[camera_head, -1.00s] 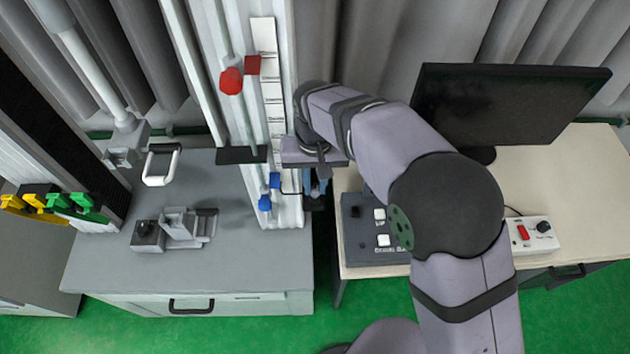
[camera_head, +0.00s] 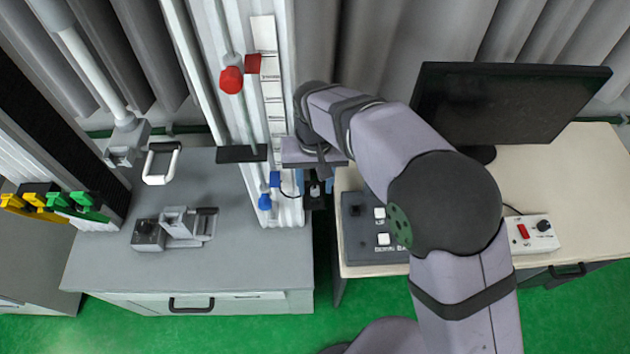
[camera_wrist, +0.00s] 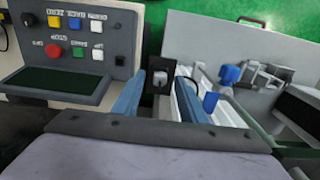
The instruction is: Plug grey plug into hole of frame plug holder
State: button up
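The grey plug (camera_wrist: 160,76) shows in the wrist view at the black frame plug holder (camera_wrist: 156,93), between my gripper's two blue fingers. Its end shows over the hole; how deep it sits I cannot tell. In the head view, the small grey plug (camera_head: 314,189) and the black holder (camera_head: 318,203) are beside the right edge of the white tower frame. My gripper (camera_head: 314,182) is just above the holder, its fingers spread apart, with a gap on each side of the plug. My gripper also shows in the wrist view (camera_wrist: 157,84).
The white tower frame (camera_head: 288,212) stands left of my gripper, with blue (camera_head: 265,202) and red (camera_head: 231,80) parts on it. A control box (camera_head: 362,245) on the right-hand table is close by.

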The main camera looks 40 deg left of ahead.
jog(key=shift+r+b, duration=1.25)
jog(key=shift+r, duration=2.45)
jog(key=w+d+f+m, duration=0.1)
jog(key=w+d, duration=0.3)
jog(key=d, duration=0.3)
jog(key=w+d+m, duration=0.2)
jog(key=w+d, duration=0.1)
jog(key=d, duration=0.4)
jog(key=w+d+f+m, duration=0.1)
jog(key=w+d, duration=0.3)
jog(key=d, duration=0.3)
jog(key=s+d+f+m, duration=0.1)
jog(key=s+d+f, duration=0.1)
jog(key=d, duration=0.6)
jog(key=s+d+f+m, duration=0.1)
jog(key=s+d, duration=0.3)
jog(key=d, duration=0.4)
jog(key=s+d+f+m, duration=0.2)
jog(key=s+d+m, duration=0.1)
jog(key=d, duration=0.5)
jog(key=shift+s+f, duration=0.3)
jog(key=shift+f, duration=0.05)
